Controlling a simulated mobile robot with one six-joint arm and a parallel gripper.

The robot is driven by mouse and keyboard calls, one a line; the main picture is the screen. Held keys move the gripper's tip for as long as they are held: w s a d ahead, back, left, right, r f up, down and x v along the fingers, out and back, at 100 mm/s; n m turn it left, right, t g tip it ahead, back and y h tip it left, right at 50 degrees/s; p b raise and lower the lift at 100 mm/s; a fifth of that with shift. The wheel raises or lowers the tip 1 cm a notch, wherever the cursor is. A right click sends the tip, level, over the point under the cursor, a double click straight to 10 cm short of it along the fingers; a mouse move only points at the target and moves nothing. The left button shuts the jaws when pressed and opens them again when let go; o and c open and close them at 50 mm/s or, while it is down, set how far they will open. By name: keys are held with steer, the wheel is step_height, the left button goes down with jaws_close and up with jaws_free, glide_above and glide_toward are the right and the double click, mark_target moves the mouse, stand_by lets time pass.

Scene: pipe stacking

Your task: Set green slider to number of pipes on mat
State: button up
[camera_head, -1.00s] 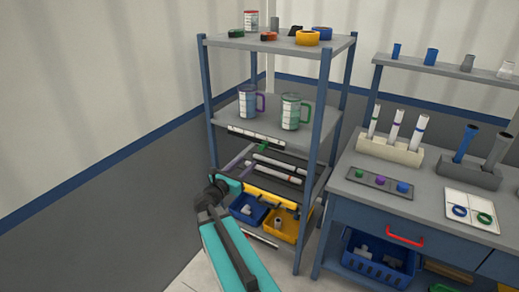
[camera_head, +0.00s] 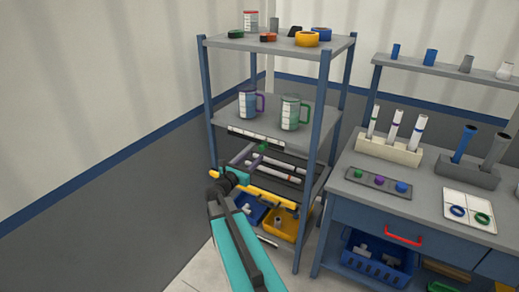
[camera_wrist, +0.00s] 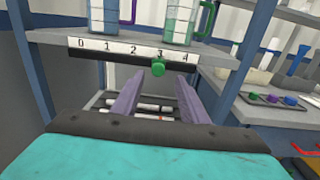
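The strip runs along the front edge of the middle shelf. In the wrist view the knob is under the 3; it also shows in the head view (camera_head: 263,147). My gripper (camera_wrist: 158,79) is open, its two purple fingers pointing at the strip, one on each side of the knob in the picture. Contact cannot be told. At least two white pipes (camera_head: 283,162) with bands lie on the shelf below, partly hidden by my gripper; the mat's edges are unclear.
A purple-handled mug (camera_head: 247,103) and a green-handled mug (camera_head: 290,113) stand above the strip. A yellow rail (camera_head: 270,197) runs below, over a blue bin (camera_head: 252,208) and a yellow bin (camera_head: 283,224). A shelf post (camera_head: 318,160) and workbench (camera_head: 432,192) stand right.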

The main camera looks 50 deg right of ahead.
mark_target(261, 149)
steer(key=shift+p+x, duration=1)
steer(key=shift+x, duration=3.05)
steer(key=shift+c, duration=0.2)
jaws_close()
